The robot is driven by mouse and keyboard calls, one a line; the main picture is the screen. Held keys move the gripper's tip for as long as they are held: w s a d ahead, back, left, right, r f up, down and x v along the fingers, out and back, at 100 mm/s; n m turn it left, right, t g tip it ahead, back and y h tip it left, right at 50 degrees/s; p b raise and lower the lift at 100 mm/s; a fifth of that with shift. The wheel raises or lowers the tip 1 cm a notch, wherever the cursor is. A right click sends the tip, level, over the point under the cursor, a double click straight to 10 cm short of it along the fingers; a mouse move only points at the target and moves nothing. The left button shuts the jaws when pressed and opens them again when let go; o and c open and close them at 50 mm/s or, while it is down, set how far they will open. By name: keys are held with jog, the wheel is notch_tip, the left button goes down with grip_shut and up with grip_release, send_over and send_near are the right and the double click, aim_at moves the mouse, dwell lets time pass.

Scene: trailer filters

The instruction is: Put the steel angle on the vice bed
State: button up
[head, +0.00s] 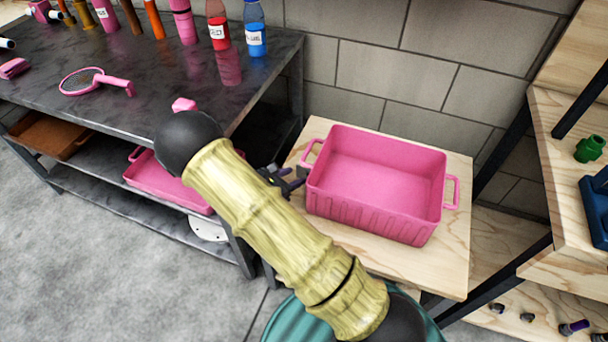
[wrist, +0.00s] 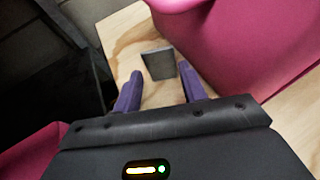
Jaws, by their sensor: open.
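The steel angle (wrist: 158,63) is a small grey metal piece standing on the pale wooden bench, close beside a pink tub. In the wrist view my gripper (wrist: 160,73) has its two purple fingers apart, and the angle shows between and just beyond their tips. I cannot tell whether a finger touches it. In the head view my gripper (head: 290,182) is at the bench's left edge, partly behind my arm, and I cannot make out the angle there. A blue block (head: 597,212), cut off at the right edge, may be part of the vice; its bed is not clearly seen.
The pink tub (head: 375,185) fills most of the wooden bench (head: 445,255). A dark metal table (head: 150,75) with bottles and a pink-handled strainer stands left. A wooden workbench (head: 560,130) with a green part (head: 589,149) stands right. A block wall runs behind.

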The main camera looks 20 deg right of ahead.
aim_at(301, 174)
jog(key=b+x, duration=0.1)
jog(key=x, duration=0.3)
jog(key=shift+d+f, duration=0.2)
jog(key=shift+d, duration=0.05)
jog(key=c, duration=0.7)
jog(key=shift+c, duration=0.2)
jog(key=shift+r, duration=0.15)
